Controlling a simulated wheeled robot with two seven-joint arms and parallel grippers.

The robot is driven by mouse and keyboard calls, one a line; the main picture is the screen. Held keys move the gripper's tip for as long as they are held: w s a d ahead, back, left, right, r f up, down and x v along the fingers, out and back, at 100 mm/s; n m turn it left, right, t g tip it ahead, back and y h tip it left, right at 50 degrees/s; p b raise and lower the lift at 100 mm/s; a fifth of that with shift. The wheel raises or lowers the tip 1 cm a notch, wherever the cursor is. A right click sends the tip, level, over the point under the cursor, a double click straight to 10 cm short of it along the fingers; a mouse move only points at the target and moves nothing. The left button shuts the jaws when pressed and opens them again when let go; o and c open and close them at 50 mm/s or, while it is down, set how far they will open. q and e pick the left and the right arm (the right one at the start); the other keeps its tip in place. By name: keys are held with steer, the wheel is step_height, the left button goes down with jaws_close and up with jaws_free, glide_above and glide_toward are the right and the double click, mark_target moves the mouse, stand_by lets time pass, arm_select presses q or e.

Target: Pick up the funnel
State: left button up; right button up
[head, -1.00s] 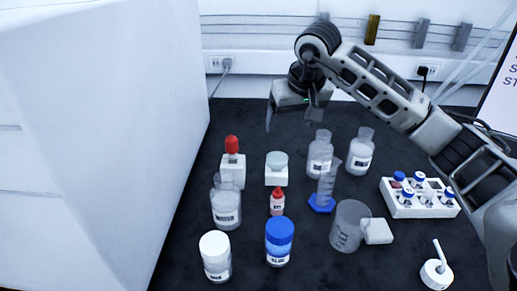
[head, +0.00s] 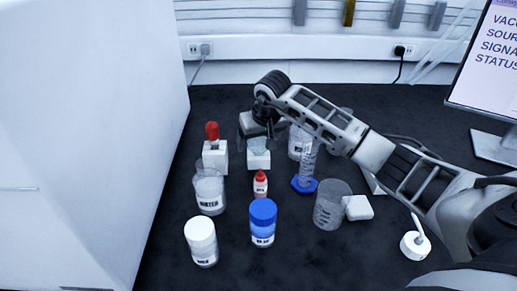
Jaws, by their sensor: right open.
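The funnel (head: 258,146) looks like a pale, translucent cup. It sits on a small white block (head: 258,161) in the middle of the dark bench, and my gripper partly hides its top. My right gripper (head: 256,137) is open and points down at the funnel, with its fingers around or just above the rim. I cannot tell whether they touch it. My left gripper is not in view.
A red-topped dropper (head: 212,132) in a white block and a water bottle (head: 209,192) stand left of the funnel. A red dropper bottle (head: 260,184) is close in front. A blue-based cylinder (head: 304,184) and beaker (head: 331,206) stand right. A white cabinet (head: 80,150) walls the left.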

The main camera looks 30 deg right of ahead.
steer(key=shift+x, duration=0.85)
steer(key=shift+d+r, duration=0.1)
steer(key=c, duration=1.1)
steer(key=shift+o, duration=0.2)
steer(key=shift+r, duration=0.1)
